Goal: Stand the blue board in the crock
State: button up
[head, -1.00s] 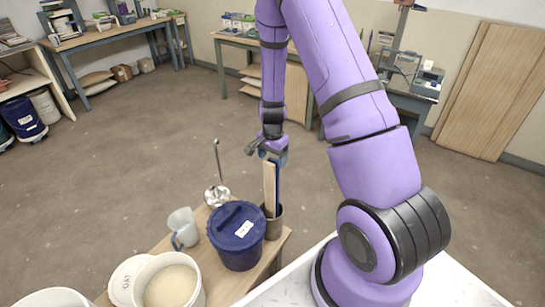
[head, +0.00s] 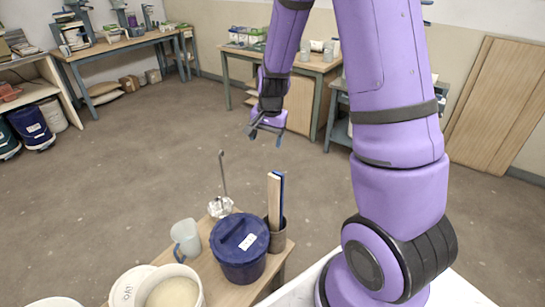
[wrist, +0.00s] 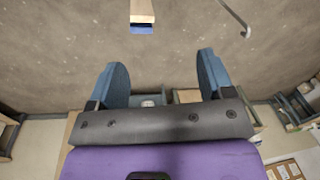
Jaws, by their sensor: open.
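The blue board (head: 281,195) stands nearly upright in the grey-brown crock (head: 278,238), beside a pale wooden board (head: 273,200). Its lower end is hidden inside the crock. My gripper (head: 265,134) is open and empty, above the crock and apart from the boards. In the wrist view, my gripper's two blue fingers (wrist: 163,75) are spread wide with nothing between them. The blue board's end (wrist: 142,29) shows beyond the fingers at the top, against the pale board (wrist: 142,11).
A blue lidded bucket (head: 238,248) stands close left of the crock on the small wooden table (head: 213,268). A clear jug (head: 185,238), a whisk-like metal tool (head: 221,205) and a white bucket of pale powder (head: 172,290) are farther left. Open floor lies behind.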

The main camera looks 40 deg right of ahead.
jog(key=s+a+r+n+t, duration=0.2)
jog(key=s+a+r+n, duration=0.2)
jog(key=s+r, duration=0.65)
jog(key=s+a+r+n+t, duration=0.1)
jog(key=s+a+r+n, duration=0.3)
jog(key=s+r, duration=0.7)
jog(key=w+d+f+m+g, duration=0.1)
jog(key=w+d+f+m, duration=0.2)
jog(key=w+f, duration=0.45)
jog(key=w+d+f+m+g, duration=0.15)
jog(key=w+f, duration=0.35)
jog(key=w, duration=0.5)
jog(key=w+d+f+m+g, duration=0.1)
jog(key=d+f+m, duration=0.15)
jog(key=f, duration=0.55)
jog(key=w+d+f+m, duration=0.2)
jog(key=d+f, duration=0.1)
jog(key=f, duration=0.5)
jog(key=w+d+f+m+g, duration=0.1)
jog(key=d+f+m, duration=0.1)
jog(key=f, duration=0.6)
notch_tip(320, 180, up, 10)
jog(key=shift+w+d, duration=0.15)
jog(key=shift+w, duration=0.05)
